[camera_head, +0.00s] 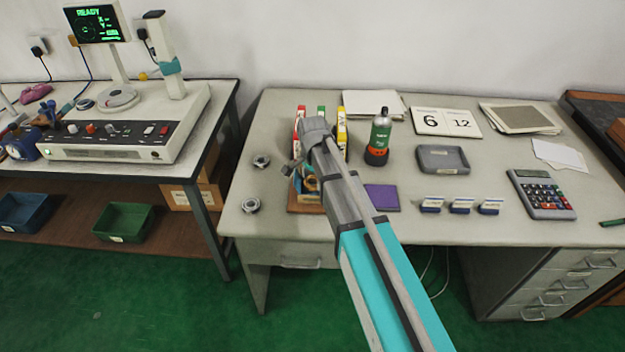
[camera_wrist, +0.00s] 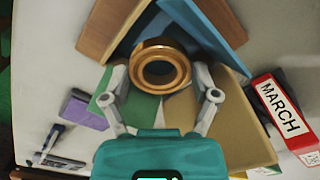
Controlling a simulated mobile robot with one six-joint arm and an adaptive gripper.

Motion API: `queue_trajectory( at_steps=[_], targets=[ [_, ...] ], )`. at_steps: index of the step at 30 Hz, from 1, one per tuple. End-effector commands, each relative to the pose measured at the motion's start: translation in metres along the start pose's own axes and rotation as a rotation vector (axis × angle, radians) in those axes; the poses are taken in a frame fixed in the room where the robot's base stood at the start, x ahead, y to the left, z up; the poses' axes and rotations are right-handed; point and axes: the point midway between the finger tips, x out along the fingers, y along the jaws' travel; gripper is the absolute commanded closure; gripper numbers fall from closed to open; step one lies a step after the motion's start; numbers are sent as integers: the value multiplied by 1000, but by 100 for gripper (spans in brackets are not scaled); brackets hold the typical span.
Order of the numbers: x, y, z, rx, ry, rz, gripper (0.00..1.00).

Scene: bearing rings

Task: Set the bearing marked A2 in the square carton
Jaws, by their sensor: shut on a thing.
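My gripper (camera_wrist: 165,84) is shut on a bronze bearing ring (camera_wrist: 160,68), with one finger on each side of it. No A2 mark can be read on the ring. Blue walls (camera_wrist: 214,38) and brown, green and tan flaps or panels surround it in the wrist view, apparently an open carton; I cannot tell whether the ring touches its bottom. In the head view my arm hides most of this spot, with a brown edge (camera_head: 303,209) showing below. Two grey bearing rings (camera_head: 261,160) (camera_head: 251,205) lie apart on the desk to the left.
Upright binders (camera_head: 342,128) stand behind, one labelled MARCH (camera_wrist: 284,112). A bench with a READY screen (camera_head: 97,23) stands left.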

Motion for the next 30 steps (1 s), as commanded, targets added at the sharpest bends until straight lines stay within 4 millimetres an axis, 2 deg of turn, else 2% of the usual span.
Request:
queue_trajectory(
  at_steps=[7,30],
  targets=[
    [11,0,0,0,0,0,80],
    [12,0,0,0,0,0,80]
  ],
)
